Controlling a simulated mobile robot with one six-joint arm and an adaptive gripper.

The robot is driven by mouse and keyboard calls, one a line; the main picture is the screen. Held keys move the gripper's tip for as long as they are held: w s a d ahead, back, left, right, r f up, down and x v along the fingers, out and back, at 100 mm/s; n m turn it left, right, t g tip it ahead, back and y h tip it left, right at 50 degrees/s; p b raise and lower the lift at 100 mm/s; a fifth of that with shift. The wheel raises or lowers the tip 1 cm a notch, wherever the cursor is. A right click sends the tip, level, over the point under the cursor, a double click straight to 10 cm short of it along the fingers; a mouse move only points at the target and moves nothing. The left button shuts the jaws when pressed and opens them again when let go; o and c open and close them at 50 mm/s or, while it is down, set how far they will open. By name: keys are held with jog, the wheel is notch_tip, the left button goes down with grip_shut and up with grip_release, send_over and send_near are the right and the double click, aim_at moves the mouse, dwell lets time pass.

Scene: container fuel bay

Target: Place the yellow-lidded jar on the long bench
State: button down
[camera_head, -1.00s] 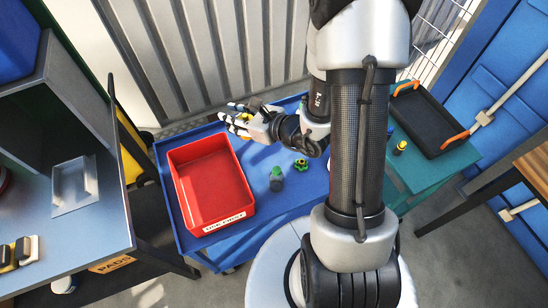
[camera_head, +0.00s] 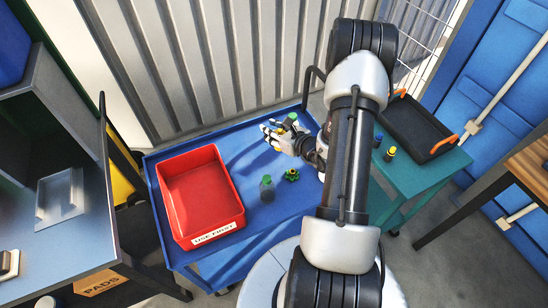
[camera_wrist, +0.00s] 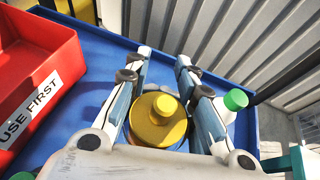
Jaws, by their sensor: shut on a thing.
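My gripper (camera_wrist: 164,76) is shut on the yellow-lidded jar (camera_wrist: 158,120), whose round yellow lid with a raised knob shows between the fingers in the wrist view. The jar's body is mostly hidden under the lid. In the head view my gripper (camera_head: 270,134) is over the far right part of the blue cart (camera_head: 225,150); the jar is mostly hidden there by the fingers. I cannot tell whether the jar touches the cart. A grey bench (camera_head: 75,235) stands at the left; I cannot tell for certain that it is the long bench.
A red bin (camera_head: 238,215) marked USE FIRST, a green-capped bottle (camera_head: 266,189) and a green knob (camera_head: 291,174) sit on the cart. A green-lidded container (camera_wrist: 235,100) is close beside my right finger. A teal table (camera_head: 430,172) bears a black tray (camera_head: 415,125) and small jars.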

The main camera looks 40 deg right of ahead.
notch_tip(320, 180, down, 13)
jog(key=b, duration=0.3)
jog(key=shift+b, duration=0.4)
jog(key=shift+f, duration=0.15)
jog(key=c, duration=1)
grip_release()
jog(key=shift+c, duration=0.2)
